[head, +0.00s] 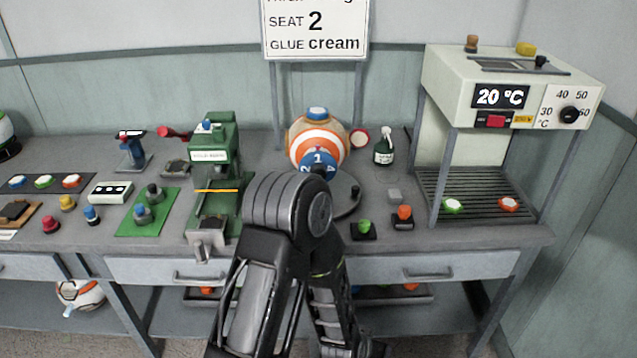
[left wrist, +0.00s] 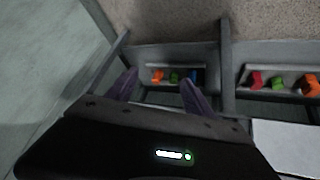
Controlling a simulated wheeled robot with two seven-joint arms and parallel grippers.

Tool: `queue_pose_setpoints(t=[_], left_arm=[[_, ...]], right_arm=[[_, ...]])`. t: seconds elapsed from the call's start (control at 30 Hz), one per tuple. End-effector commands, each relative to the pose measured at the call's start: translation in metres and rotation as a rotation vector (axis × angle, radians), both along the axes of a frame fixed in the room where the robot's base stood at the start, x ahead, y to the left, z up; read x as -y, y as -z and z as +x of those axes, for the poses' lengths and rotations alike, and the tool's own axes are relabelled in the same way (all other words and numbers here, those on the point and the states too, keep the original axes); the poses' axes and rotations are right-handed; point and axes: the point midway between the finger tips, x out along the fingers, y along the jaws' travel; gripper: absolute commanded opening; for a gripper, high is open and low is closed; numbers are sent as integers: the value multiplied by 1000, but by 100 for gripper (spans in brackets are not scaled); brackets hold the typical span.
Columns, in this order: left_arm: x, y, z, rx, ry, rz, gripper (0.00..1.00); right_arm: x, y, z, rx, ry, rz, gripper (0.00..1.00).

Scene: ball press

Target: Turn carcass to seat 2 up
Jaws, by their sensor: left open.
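The carcass (head: 317,132) is a ball with orange and white rings. It rests on a round grey stand (head: 347,196) on the bench. A blue patch marked 1 faces front, low on the ball, with parts of other figures beside it. Another blue patch is on top; I cannot read a number there. My arm, folded at a joint, stands in front and hides part of the stand. My left gripper (left wrist: 158,86) is open and empty in the left wrist view, apart from the carcass. My right gripper does not show.
A sign (head: 315,28) reads SEAT 2, GLUE cream. A green press (head: 214,150) stands left of the carcass, a spray bottle (head: 384,147) and heater cabinet (head: 512,85) to the right. In the left wrist view, trays (left wrist: 172,88) of coloured parts sit on the lower shelf.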

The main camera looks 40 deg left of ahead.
Motion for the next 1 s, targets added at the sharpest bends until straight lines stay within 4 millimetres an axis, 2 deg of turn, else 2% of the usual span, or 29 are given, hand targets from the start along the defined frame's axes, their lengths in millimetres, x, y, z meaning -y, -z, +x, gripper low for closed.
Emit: queue_pose_setpoints(t=[0.03,0.07,0.1,0.17,0.2,0.3,0.4,0.5,0.57,0.87,1.0], left_arm=[[-32,-23,41,137,-47,71,61],[-51,-43,60,212,-76,114,61],[-78,-73,83,312,-121,172,61],[-116,-120,108,452,-191,257,61],[-140,-152,119,536,-240,310,61],[-190,-221,127,702,-357,419,61],[-223,-267,121,802,-447,490,61],[-239,-289,116,845,-492,525,61],[-241,-293,115,852,-499,531,61],[-242,-292,116,849,-497,530,61],[-246,-292,123,848,-497,530,61]], right_arm=[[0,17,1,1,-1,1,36],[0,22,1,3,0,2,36],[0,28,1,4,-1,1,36],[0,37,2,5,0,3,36],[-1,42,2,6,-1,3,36],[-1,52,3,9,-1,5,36],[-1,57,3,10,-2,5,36],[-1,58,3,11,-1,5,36],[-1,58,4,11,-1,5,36],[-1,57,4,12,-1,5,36],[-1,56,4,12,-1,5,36]])
